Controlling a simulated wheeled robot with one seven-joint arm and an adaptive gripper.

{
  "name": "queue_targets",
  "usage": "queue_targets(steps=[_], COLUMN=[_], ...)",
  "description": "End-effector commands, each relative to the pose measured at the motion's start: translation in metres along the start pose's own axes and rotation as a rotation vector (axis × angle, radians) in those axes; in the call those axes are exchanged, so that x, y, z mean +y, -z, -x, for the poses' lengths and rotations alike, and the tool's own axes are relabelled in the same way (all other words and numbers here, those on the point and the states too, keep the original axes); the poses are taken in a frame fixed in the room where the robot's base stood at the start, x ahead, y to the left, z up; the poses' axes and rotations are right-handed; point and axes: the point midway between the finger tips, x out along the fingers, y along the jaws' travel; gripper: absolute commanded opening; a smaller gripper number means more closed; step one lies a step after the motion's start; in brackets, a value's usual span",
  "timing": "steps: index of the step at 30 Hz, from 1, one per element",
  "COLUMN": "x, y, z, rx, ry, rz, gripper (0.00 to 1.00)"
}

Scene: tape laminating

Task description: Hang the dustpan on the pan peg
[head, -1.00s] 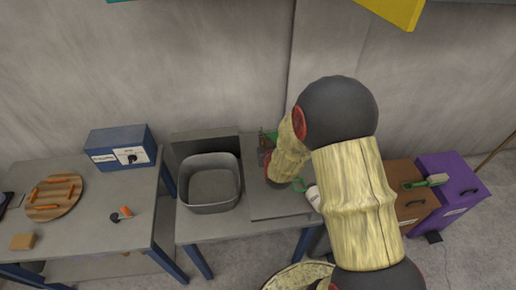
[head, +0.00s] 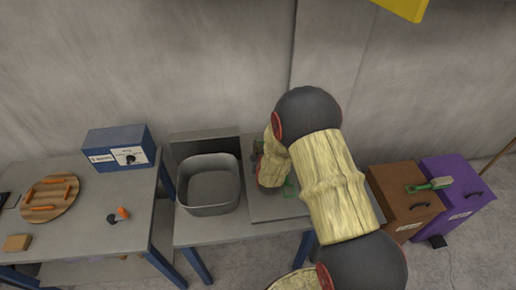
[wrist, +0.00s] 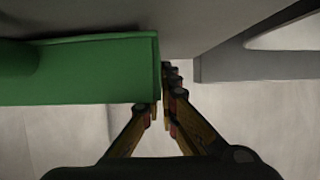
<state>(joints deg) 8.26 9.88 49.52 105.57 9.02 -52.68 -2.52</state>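A large green panel, which looks like part of the dustpan (wrist: 85,75), fills the left of the wrist view. My gripper (wrist: 162,105) has its two orange-and-black fingers close together at the panel's right end. The panel partly hides the left finger, and I cannot tell whether the fingers hold its edge. In the head view, a small green piece (head: 290,189) shows beside my arm over the grey worktop, and my arm covers most of that spot. I cannot make out the pan peg.
A grey basin (head: 210,207) stands left of my arm on the worktop (head: 272,208). A green-handled brush (head: 430,185) lies across the brown box (head: 392,186) and purple box (head: 470,203) at right. A left table holds a blue box (head: 115,148) and a round board (head: 66,188).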

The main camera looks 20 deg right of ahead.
Motion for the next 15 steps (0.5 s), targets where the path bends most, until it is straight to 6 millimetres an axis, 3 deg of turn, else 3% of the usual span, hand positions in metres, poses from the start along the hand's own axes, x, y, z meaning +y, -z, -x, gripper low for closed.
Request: queue_targets(steps=[4,15], x=[0.0001,0.0002], y=[-0.0038,-0.0028], z=[-0.0015,-0.0009], rx=[0.000,-0.001], ry=[0.000,0.000], rz=[0.000,0.000], gripper=[0.00,0.23])
